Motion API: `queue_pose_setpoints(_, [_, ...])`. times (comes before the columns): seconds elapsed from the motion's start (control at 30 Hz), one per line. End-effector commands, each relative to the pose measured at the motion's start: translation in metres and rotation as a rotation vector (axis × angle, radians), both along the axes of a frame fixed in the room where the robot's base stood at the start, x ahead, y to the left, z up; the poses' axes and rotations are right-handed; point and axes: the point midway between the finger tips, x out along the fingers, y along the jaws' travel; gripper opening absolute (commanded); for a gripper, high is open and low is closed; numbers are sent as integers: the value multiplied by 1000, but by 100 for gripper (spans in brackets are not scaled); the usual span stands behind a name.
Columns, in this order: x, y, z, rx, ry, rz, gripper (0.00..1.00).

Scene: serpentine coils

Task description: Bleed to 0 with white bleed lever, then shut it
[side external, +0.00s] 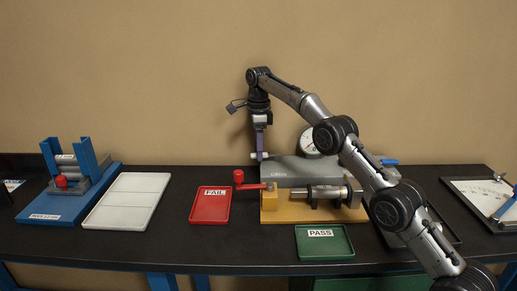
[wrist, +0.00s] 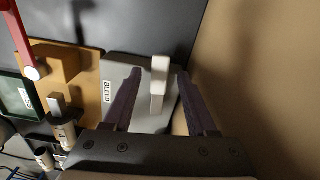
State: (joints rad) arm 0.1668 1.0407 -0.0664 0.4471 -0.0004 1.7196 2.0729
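The white bleed lever (wrist: 159,78) stands up between my gripper's two fingers in the wrist view, with a gap on each side. My gripper (wrist: 159,75) is open and holds nothing. Beside the lever is the BLEED label (wrist: 107,92) on the grey housing (wrist: 135,68). In the side view my gripper (side external: 259,150) points down at the left end of the grey housing (side external: 290,168), with a small white part (side external: 254,156) at its tips. The round dial gauge (side external: 308,141) stands behind the housing, partly hidden by my arm. Its reading is too small to tell.
A red-knobbed lever (side external: 239,177) sits left of the wooden base (side external: 290,215). A red FAIL tray (side external: 210,207) and green PASS tray (side external: 325,243) lie in front. A blue handle (side external: 389,161) is at the housing's right. A white tray (side external: 126,203) lies further left.

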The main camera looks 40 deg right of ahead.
Motion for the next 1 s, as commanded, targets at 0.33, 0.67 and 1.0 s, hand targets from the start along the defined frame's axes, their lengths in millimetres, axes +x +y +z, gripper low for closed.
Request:
queue_pose_setpoints(0.33, [-4,3,1,1,1,63,57])
queue_pose_setpoints(0.67, [-23,12,1,1,2,404,57])
queue_pose_setpoints(1.0, [-45,13,0,2,3,774,57])
